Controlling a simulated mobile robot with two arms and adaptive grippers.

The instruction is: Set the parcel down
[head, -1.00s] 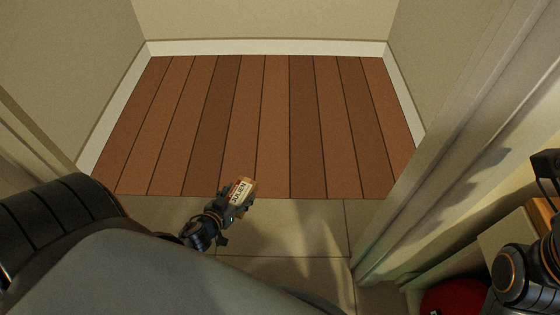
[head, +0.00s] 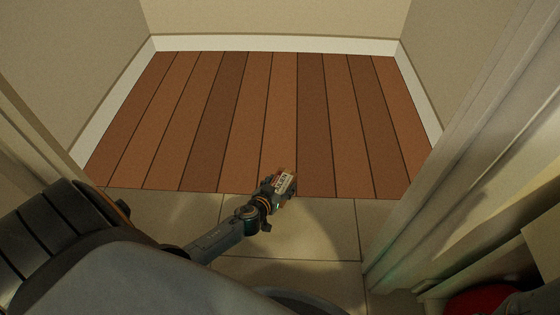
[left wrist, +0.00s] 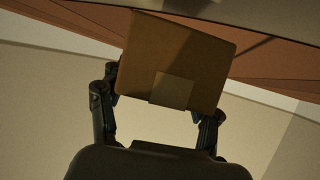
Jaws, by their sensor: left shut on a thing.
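The parcel (head: 285,182) is a small brown box with a pale printed label, seen in the head view near the line where tile meets wood planks. My left gripper (head: 277,188) is shut on it. In the left wrist view the parcel (left wrist: 175,60) shows as a brown box with a lighter patch, held between the two fingers of the left gripper (left wrist: 158,100). I cannot tell how high the parcel is above the floor. My right gripper does not show in the head view.
The wood plank floor (head: 250,110) ahead is bare, with walls and white baseboards (head: 280,44) on three sides. Pale tile (head: 320,240) lies nearer me. A door frame (head: 450,150) stands at the right. A red thing (head: 480,300) is at the lower right, partly cut off.

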